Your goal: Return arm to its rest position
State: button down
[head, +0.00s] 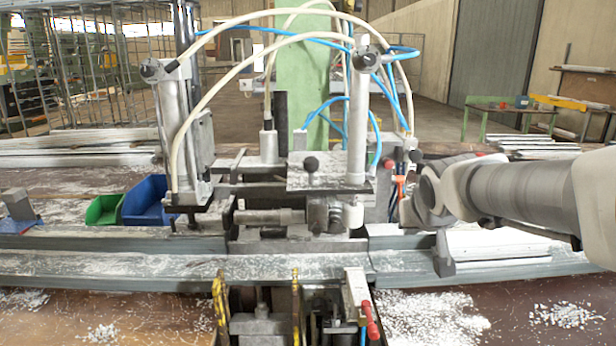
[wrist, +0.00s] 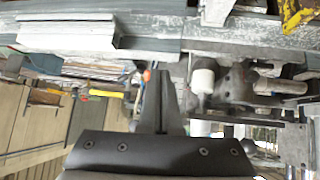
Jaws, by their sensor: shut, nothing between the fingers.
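My arm (head: 520,190) reaches in from the right in the head view, with its wrist at the right side of the clamp fixture. I cannot tell whether the fingertips touch the rail.
The long grey rail (head: 180,268) crosses the bench. The pale profile piece (head: 498,245) lies at its right. A blue bin (head: 148,203) and a green bin (head: 104,210) stand at the left. A red-handled clamp (head: 370,320) is at the front. Air hoses (head: 240,75) arch above the fixture.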

jog(key=s+a+f+n+g+y, duration=0.15)
jog(key=s+a, duration=0.25)
jog(key=s, duration=0.8)
jog(key=s+a+f+g, duration=0.2)
jog(key=s+a+f, duration=0.1)
jog(key=s, duration=0.8)
notch_tip(320, 180, up, 12)
jog(key=p, duration=1.2)
jog(key=shift+w+r+p, duration=0.2)
jog(key=shift+w+p, duration=0.1)
jog(key=shift+p, duration=0.1)
